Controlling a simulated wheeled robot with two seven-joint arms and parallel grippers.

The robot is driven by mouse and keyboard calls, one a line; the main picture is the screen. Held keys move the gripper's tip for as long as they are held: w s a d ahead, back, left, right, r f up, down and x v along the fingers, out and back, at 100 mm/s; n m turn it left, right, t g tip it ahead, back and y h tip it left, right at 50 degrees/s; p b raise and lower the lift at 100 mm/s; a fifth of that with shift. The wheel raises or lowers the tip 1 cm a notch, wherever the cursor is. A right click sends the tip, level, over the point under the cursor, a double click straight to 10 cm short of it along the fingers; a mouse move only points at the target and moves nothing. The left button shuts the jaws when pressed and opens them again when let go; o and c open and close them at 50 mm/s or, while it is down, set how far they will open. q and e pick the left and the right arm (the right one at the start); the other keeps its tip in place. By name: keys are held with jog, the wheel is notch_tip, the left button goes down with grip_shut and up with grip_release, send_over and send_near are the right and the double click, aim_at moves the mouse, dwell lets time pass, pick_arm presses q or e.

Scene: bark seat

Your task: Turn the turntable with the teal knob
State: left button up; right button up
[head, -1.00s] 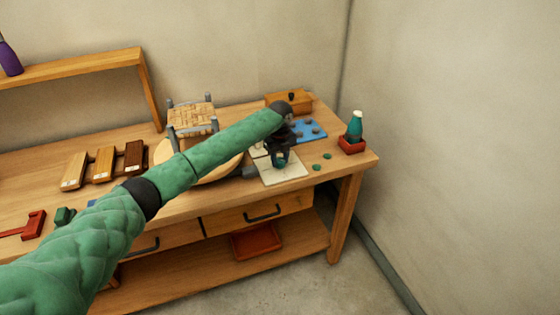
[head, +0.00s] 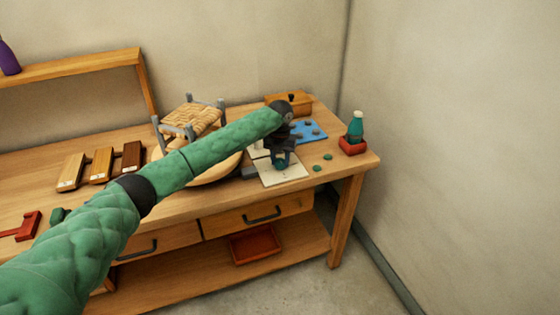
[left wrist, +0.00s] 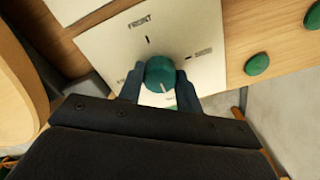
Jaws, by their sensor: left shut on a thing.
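The teal knob (left wrist: 160,74) sits on a pale panel (left wrist: 105,40) that carries the word FRONT and tick marks; the other labels are partly hidden. My left gripper (left wrist: 158,82) is shut on the knob, one finger on each side. In the head view the left gripper (head: 281,160) is over the panel (head: 283,176) and mostly hides the knob. The round wooden turntable (head: 222,172) lies left of the panel, partly behind my arm. A small grey-framed seat with a woven top (head: 192,118) stands on it, turned at an angle. My right gripper is not in view.
A teal bottle in a red holder (head: 354,133), a blue tray (head: 310,131) and a wooden box (head: 290,102) stand around the panel. Two green discs (head: 322,161) lie right of it. Wooden blocks (head: 100,166) lie at left. The bench's right edge is close.

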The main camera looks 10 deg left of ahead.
aim_at(280, 160)
pick_arm(q)
jog(key=shift+w+r, duration=0.1)
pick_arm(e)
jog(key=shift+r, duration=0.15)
pick_arm(q)
jog(key=o, duration=1)
jog(key=shift+r, duration=0.15)
notch_tip(280, 160, up, 7)
jog(key=b, duration=0.2)
jog(key=shift+r+b, duration=0.2)
jog(key=shift+b, duration=0.1)
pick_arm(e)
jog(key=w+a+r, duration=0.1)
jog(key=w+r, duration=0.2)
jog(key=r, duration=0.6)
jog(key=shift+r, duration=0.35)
